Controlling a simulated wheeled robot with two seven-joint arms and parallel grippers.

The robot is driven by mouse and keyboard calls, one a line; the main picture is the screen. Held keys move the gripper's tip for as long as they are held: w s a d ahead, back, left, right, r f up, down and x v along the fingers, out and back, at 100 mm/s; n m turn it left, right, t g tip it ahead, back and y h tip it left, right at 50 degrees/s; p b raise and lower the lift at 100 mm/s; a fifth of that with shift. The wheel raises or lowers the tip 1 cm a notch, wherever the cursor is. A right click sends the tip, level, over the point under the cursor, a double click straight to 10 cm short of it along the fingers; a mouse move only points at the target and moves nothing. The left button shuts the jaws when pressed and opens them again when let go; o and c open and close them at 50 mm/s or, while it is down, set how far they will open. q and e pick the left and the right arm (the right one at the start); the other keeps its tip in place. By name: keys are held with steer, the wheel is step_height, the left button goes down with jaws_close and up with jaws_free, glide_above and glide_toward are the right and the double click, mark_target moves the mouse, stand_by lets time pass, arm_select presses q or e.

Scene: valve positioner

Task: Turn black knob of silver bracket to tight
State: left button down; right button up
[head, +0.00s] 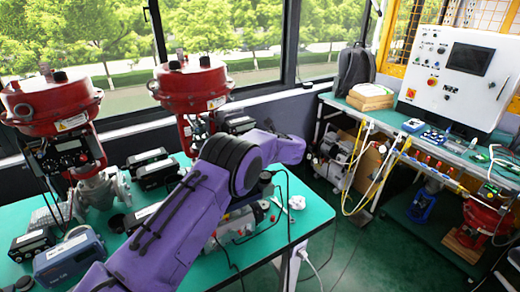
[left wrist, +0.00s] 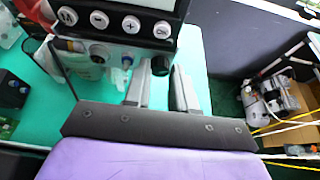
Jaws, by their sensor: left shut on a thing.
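In the left wrist view my left gripper (left wrist: 163,71) has its two grey fingers on either side of a dark round knob (left wrist: 160,65), shut on it. The knob sits at the underside of a dark positioner box (left wrist: 120,22) with a row of round buttons marked M, minus, plus and OK. A silver-rimmed round fitting (left wrist: 98,52) and a blue-centred one (left wrist: 127,62) lie left of the knob. I cannot pick out the silver bracket clearly. In the head view my purple left arm hides the gripper and knob. My right gripper is not in view.
Two red valve actuators (head: 52,100) (head: 192,85) stand on the green table (head: 312,217). Several dark devices and a blue-grey box (head: 70,257) crowd its left side. Cables cross the table's right part. A side bench with a white control panel (head: 450,62) stands at the right.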

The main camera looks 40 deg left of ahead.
arm_select(q)
steer(key=shift+w+d+f+m+g+y+b, duration=0.1)
steer(key=shift+f+m+g+y+b, duration=0.25)
steer(key=shift+m+b, duration=0.55)
steer(key=shift+f+m+g+y+b, duration=0.1)
steer(key=shift+f+m+g+b, duration=0.1)
steer(key=shift+m+g+b, duration=0.7)
steer(key=shift+b, duration=0.3)
steer(key=c, duration=1.2)
jaws_free()
steer(key=shift+a+r, duration=0.1)
steer(key=shift+a, duration=0.1)
steer(key=shift+t, duration=0.35)
